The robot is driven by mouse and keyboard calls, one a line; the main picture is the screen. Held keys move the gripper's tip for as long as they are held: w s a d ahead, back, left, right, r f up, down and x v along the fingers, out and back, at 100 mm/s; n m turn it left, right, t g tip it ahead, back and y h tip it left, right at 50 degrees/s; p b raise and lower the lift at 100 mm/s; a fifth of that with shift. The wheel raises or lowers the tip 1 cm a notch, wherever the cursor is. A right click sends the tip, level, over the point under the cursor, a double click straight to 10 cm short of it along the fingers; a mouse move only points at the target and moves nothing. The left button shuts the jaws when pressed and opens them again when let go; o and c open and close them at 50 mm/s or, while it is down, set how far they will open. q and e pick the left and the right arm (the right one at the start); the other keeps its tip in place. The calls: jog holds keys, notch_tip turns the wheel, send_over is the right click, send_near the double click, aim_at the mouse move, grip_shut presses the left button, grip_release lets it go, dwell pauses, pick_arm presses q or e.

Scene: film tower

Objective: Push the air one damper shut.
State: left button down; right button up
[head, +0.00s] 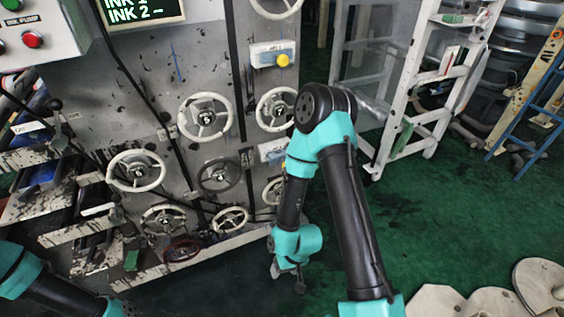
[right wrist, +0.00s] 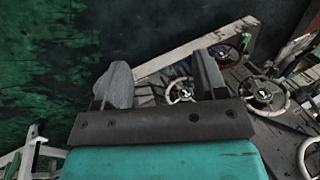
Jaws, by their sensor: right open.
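A pale damper-like plate with a yellow knob (head: 283,60) is on the grey machine panel (head: 175,70), upper middle of the head view. A second pale plate (head: 271,150) lower down is partly hidden behind my right arm. I cannot read a label on either, so I cannot tell which is air one. My right gripper (head: 288,281) hangs low in front of the panel's bottom edge, well below both plates. In the right wrist view its two fingers (right wrist: 163,84) are apart with nothing held between them. My left arm shows at the lower left, its gripper out of view.
Several handwheels (head: 205,116) stick out of the panel; some appear beyond my right fingers in the wrist view (right wrist: 181,90). A white rack (head: 408,85) stands right of the panel. A blue ladder (head: 530,110) is farther right. Green floor (head: 450,215) is open between.

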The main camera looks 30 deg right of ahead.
dwell(0.3)
jog(key=w+d+n+t, duration=0.2)
jog(key=w+d+t, duration=0.35)
jog(key=w, duration=0.35)
jog(key=w+d+r+n+t, duration=0.1)
jog(key=w+d+r+t, duration=0.3)
jog(key=d, duration=0.4)
jog(key=w+d+r+n+t+h, duration=0.1)
jog(key=w+d+r+n+t, duration=0.1)
jog(key=w+d+r+t, duration=0.2)
jog(key=d+r+t, duration=0.1)
jog(key=d+t, duration=0.2)
jog(key=d, duration=0.2)
jog(key=shift+w+d+r+h, duration=0.15)
jog(key=shift+w+r+h, duration=0.15)
jog(key=shift+r, duration=0.1)
jog(key=shift+t, duration=0.25)
jog(key=w, duration=0.5)
jog(key=w+a, duration=0.1)
jog(key=w, duration=0.5)
jog(key=w+a, duration=0.1)
jog(key=w, duration=0.5)
jog(key=shift+w+a, duration=0.1)
